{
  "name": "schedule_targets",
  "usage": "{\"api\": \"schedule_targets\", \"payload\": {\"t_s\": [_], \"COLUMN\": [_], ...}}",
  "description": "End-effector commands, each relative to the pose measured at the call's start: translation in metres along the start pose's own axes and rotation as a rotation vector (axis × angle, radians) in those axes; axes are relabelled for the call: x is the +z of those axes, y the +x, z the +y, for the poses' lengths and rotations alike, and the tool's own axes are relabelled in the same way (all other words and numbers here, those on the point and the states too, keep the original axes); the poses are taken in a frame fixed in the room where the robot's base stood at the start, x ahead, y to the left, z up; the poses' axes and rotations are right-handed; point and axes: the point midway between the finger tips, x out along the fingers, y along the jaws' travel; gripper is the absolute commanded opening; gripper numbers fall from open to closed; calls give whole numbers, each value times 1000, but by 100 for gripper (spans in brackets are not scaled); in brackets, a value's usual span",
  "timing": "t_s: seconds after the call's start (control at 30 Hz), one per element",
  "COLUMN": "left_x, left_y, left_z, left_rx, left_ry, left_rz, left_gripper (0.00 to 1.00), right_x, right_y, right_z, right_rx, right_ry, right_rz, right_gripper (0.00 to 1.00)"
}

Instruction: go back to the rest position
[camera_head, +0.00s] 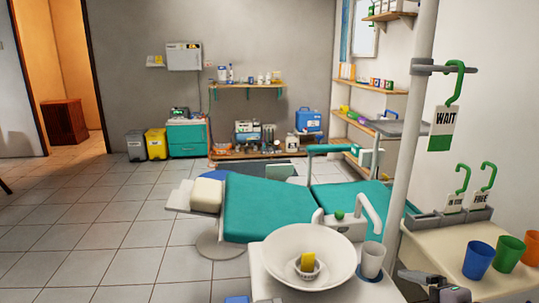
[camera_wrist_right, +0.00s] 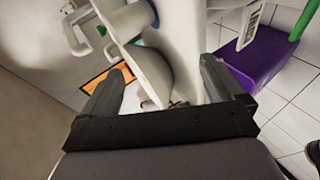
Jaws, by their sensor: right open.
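My right gripper (camera_head: 432,284) shows at the bottom right of the head view, between the white basin unit and the side counter. In the right wrist view my right gripper (camera_wrist_right: 168,84) has its two dark fingers spread wide, with nothing held between them. My left gripper is not in the head view. The white bowl (camera_head: 283,245) of the basin unit stands left of my right gripper, with a yellow item (camera_head: 308,262) in a small strainer inside. A grey cup (camera_head: 372,260) stands beside the bowl.
A counter (camera_head: 450,252) at right holds blue (camera_head: 478,260), green (camera_head: 508,253) and orange cups. A white pole (camera_head: 409,130) carries a WAIT sign (camera_head: 443,130). The green dental chair (camera_head: 265,208) lies behind the basin. Tiled floor (camera_head: 95,225) at left is clear.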

Motion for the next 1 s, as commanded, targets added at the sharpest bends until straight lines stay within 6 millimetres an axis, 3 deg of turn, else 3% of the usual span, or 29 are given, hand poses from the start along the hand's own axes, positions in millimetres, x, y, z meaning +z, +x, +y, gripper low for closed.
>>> {"api": "schedule_targets", "payload": {"t_s": [0.03, 0.3, 0.5, 0.67, 0.7, 1.0], "left_x": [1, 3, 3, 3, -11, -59], "left_y": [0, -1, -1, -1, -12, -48], "left_z": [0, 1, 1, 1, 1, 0], "left_rx": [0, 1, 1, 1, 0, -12], "left_ry": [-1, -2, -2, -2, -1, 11], "left_rz": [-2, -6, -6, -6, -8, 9], "left_gripper": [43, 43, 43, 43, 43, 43], "right_x": [-11, -60, -93, -116, -116, -121], "right_y": [6, 8, -8, -25, -32, -62], "right_z": [-30, -151, -216, -256, -236, -190], "right_rx": [-13, -37, -31, -10, -2, 6], "right_ry": [135, 806, 1219, 1496, 1478, 1456], "right_rz": [7, -47, -128, -205, -198, -206], "right_gripper": [95, 95, 95, 95, 95, 95]}}
